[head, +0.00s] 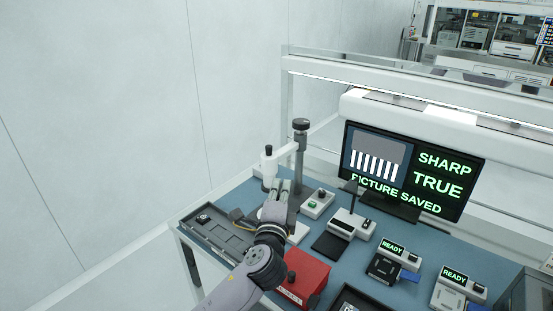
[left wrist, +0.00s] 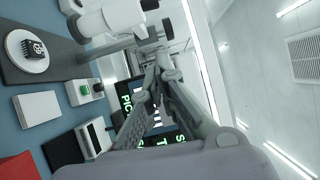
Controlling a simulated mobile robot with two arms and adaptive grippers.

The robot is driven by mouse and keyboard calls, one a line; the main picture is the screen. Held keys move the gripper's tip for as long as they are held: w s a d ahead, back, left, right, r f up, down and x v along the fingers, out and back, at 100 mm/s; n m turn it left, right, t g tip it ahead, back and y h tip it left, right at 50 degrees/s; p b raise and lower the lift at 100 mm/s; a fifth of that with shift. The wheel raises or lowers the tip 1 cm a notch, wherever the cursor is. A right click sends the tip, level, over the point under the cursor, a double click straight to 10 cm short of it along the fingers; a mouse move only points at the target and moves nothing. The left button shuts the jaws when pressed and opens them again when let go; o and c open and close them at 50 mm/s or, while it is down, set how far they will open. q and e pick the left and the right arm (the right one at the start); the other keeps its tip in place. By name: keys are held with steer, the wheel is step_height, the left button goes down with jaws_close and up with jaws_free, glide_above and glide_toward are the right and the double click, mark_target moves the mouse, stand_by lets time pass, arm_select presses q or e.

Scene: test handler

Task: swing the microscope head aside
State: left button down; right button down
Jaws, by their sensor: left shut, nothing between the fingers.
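The microscope stands at the back left of the blue bench, with a dark upright post (head: 300,150) and a white head (head: 268,165) on a side arm. My left gripper (head: 279,188) is close to the head in the head view and covers part of the microscope's base. In the left wrist view the shut, empty fingers (left wrist: 157,78) point toward the post area, and the white microscope head (left wrist: 112,17) is at the upper left. Whether the fingers touch the head I cannot tell. A dark chip on a white round stage (left wrist: 38,64) shows there. My right gripper is not in view.
A monitor (head: 465,190) reads "SHARP TRUE PICTURE SAVED". A grey tray (head: 222,236) lies left of my arm, and a red box (head: 306,272) stands right of it. A small box with a green button (head: 318,203) and devices reading "READY" (head: 393,247) stand farther right.

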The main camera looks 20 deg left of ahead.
arm_select(q)
steer(key=p, duration=0.3)
glide_toward(277, 158)
steer(key=w+d+r, duration=0.2)
steer(key=w, duration=0.2)
steer(key=w+a+p, duration=0.1)
steer(key=w+a, duration=0.1)
steer(key=a, duration=0.1)
steer(key=shift+w+r+p, duration=0.15)
steer(key=shift+r+p, duration=0.2)
steer(key=shift+d, duration=0.15)
